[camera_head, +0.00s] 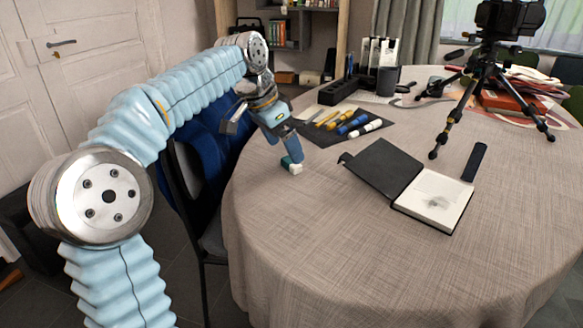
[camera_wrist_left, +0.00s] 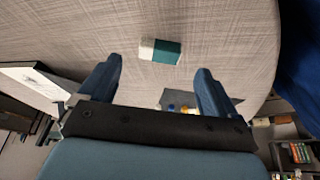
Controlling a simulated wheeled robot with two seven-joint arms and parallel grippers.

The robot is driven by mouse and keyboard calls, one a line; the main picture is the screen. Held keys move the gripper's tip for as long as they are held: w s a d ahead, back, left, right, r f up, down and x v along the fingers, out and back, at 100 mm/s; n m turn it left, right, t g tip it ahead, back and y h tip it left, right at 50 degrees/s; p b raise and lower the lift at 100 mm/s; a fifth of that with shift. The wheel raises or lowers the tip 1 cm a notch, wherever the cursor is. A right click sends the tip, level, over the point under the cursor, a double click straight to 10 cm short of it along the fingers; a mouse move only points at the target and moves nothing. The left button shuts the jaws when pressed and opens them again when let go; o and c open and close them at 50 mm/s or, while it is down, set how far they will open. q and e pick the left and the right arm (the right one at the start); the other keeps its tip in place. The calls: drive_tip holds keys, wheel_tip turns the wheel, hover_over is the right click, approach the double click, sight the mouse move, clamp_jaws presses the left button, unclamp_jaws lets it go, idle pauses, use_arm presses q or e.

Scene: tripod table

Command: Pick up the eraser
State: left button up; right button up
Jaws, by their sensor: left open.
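The eraser (camera_head: 292,165) is a small block, part white and part dark teal, lying on the tablecloth near the table's left edge. In the left wrist view the eraser (camera_wrist_left: 160,51) lies beyond the fingertips, roughly between their lines, with cloth around it. My left gripper (camera_head: 291,152) comes down from above, its fingers close to the eraser in the head view and partly overlapping it. In the left wrist view my left gripper (camera_wrist_left: 158,72) has its two blue fingers spread wide with nothing between them. My right gripper is not in view.
An open sketchbook (camera_head: 440,196) lies right of the eraser. Behind the gripper, a dark mat (camera_head: 318,134) holds several markers. A black tripod (camera_head: 490,75) stands at the back right. A dark chair (camera_head: 185,165) is beside the table's left edge. Cloth in front of the eraser is clear.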

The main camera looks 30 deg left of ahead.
sight(289, 162)
use_arm(q)
drive_tip(key=x, duration=0.4)
drive_tip(key=shift+f+b, duration=0.25)
drive_tip(key=shift+b, duration=0.05)
drive_tip(key=c, duration=1.1)
